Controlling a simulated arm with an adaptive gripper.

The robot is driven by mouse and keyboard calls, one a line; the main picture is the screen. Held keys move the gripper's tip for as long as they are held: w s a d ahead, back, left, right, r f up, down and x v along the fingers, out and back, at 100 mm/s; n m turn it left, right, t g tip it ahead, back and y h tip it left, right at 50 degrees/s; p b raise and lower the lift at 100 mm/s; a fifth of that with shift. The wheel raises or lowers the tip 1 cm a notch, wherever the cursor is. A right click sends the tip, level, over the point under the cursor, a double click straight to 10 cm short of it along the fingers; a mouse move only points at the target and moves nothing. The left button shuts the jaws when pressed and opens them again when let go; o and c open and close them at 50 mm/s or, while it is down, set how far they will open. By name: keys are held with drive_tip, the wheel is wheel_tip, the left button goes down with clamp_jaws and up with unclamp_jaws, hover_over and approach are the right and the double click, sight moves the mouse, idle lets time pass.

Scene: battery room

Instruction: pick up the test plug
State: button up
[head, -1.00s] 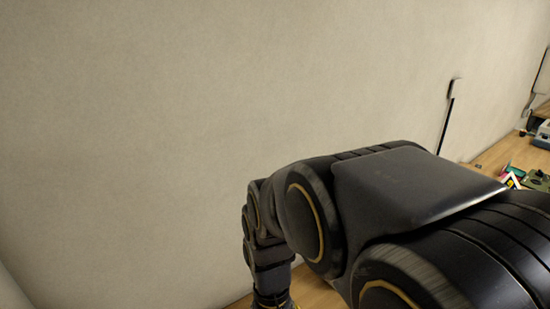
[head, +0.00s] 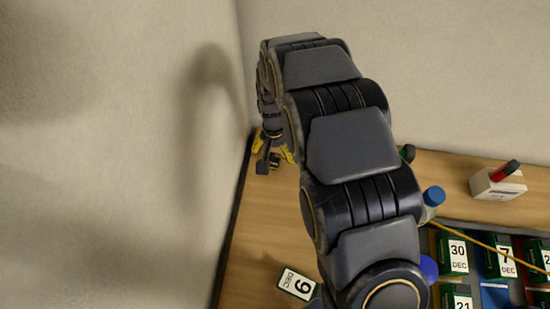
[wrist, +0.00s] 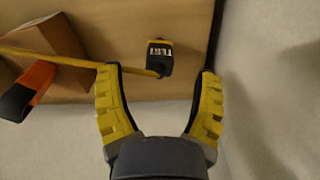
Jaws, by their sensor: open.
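The test plug (wrist: 160,58) is a small black block with a yellow end and a "TEST" label. In the wrist view it lies on the wooden surface, beyond and between my fingertips, with a visible gap to each finger. My gripper (wrist: 157,72) is open and empty, its yellow fingers spread on either side. In the head view my gripper (head: 273,148) hangs by the wall corner at the far left of the bench. A small dark shape that looks like the plug (head: 263,166) shows beside its fingers, partly hidden by them.
A thin yellow strand (wrist: 80,60) runs toward the plug. An orange and black handle (wrist: 28,92) and a brown block (wrist: 55,75) are left of it. A wall (wrist: 270,90) stands close at right. A pale box (head: 497,184), a blue-capped bottle (head: 433,197) and dated boxes (head: 455,255) occupy the bench's right.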

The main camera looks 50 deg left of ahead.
sight(275, 157)
wheel_tip(275, 157, down, 5)
drive_tip(key=shift+w+a+r, duration=0.1)
drive_tip(key=shift+w, duration=0.05)
clamp_jaws()
